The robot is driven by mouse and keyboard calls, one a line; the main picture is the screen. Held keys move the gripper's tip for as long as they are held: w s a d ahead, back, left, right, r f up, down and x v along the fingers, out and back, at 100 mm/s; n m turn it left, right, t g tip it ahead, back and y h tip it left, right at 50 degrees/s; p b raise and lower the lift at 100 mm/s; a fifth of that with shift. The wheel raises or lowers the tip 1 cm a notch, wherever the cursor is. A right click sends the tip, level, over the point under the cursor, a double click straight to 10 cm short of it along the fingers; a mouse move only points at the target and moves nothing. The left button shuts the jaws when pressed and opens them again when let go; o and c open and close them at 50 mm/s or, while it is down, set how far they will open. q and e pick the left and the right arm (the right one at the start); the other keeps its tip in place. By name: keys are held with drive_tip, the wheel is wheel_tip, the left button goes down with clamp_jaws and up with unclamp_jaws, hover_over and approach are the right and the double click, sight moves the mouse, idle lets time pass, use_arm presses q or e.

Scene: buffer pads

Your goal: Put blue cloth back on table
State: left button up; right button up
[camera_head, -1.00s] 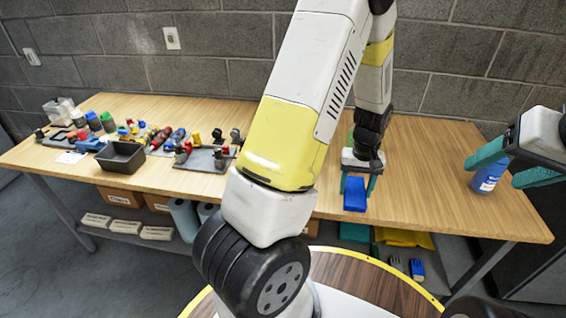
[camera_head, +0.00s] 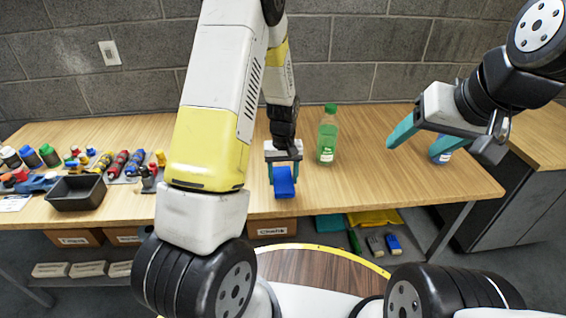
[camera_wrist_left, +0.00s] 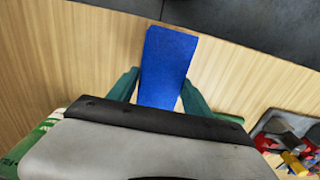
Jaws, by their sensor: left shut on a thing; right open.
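The blue cloth (camera_head: 284,182) is a small folded block near the front edge of the wooden table (camera_head: 345,200). My left gripper (camera_head: 284,170) is shut on it from above. In the left wrist view the cloth (camera_wrist_left: 167,65) sits between the two teal fingers of my left gripper (camera_wrist_left: 160,88), over the wooden surface. I cannot tell whether the cloth touches the table or hangs just above it. My right gripper (camera_head: 440,145) is open, with its teal fingers apart, above the right part of the table.
A green bottle (camera_head: 327,138) stands just right of my left gripper. A blue bottle (camera_head: 440,150) stands behind my right gripper's fingers. A dark bin (camera_head: 76,193) and several small parts fill the table's left side. Below is a shelf with boxes (camera_head: 75,238) and a yellow cloth (camera_head: 375,218).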

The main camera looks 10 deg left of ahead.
sight(277, 171)
use_arm(q)
drive_tip(key=w+a, duration=0.2)
drive_tip(key=shift+w+a+f, duration=0.15)
drive_tip(key=shift+w+a, duration=0.1)
drive_tip(key=shift+a, duration=0.1)
drive_tip(key=shift+w+a+f, duration=0.15)
drive_tip(key=shift+f, duration=0.75)
drive_tip(key=shift+w+a+f, duration=0.15)
drive_tip(key=shift+f, duration=0.75)
drive_tip(key=shift+f, duration=0.15)
drive_tip(key=o, duration=1.6)
